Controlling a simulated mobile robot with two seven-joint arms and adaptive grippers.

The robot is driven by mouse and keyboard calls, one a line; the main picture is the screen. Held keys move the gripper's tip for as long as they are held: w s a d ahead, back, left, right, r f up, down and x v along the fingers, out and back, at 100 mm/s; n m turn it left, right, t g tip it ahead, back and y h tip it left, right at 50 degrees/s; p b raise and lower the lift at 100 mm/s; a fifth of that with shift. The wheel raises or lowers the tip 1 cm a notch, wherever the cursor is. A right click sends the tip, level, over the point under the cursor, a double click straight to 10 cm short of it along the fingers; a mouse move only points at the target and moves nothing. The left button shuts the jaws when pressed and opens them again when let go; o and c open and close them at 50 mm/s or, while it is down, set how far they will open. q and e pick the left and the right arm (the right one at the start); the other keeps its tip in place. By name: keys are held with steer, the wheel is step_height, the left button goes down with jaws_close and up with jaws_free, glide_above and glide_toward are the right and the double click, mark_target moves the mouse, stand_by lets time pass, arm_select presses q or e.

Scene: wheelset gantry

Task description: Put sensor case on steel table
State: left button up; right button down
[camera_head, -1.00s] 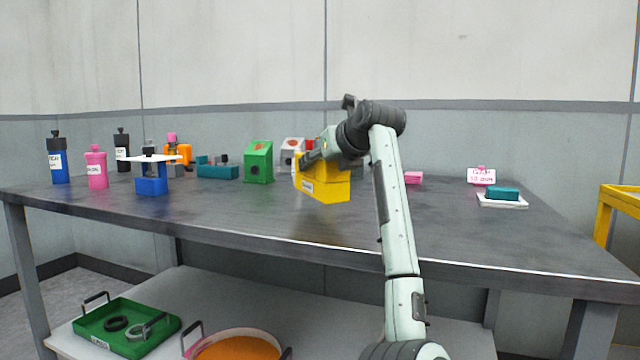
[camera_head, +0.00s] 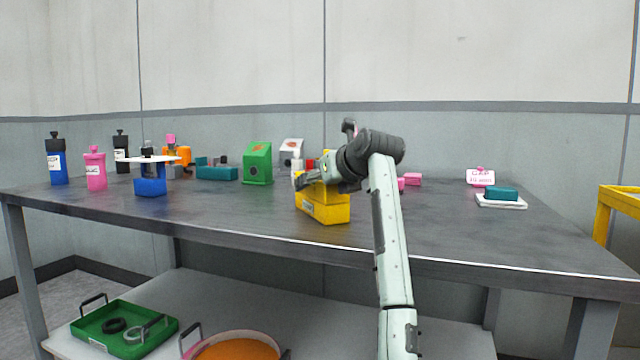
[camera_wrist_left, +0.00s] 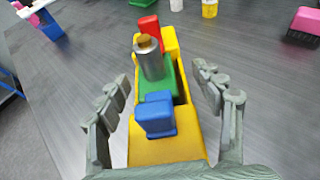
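The sensor case seems to be the yellow case (camera_head: 323,210), which sits level on the dark steel table (camera_head: 440,235) near its front middle. In the left wrist view the yellow case (camera_wrist_left: 165,150) holds a blue block (camera_wrist_left: 155,115), a green block (camera_wrist_left: 158,85), a silver cylinder (camera_wrist_left: 150,62) and a red part (camera_wrist_left: 149,27). My left gripper (camera_head: 312,180) is over the case in the head view. In the left wrist view its fingers (camera_wrist_left: 172,115) are spread on both sides of the case, with a gap visible on the right side. My right gripper is not in view.
A green box (camera_head: 258,163) and a teal block (camera_head: 217,173) stand behind left. Bottles and a blue stand (camera_head: 150,180) are farther left. A white tray with a teal block (camera_head: 502,193) is at right. A green tray (camera_head: 125,325) lies on the lower shelf. The table right of my arm is mostly clear.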

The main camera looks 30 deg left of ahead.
arm_select(q)
steer(key=shift+r, duration=0.25)
steer(key=v, duration=1.2)
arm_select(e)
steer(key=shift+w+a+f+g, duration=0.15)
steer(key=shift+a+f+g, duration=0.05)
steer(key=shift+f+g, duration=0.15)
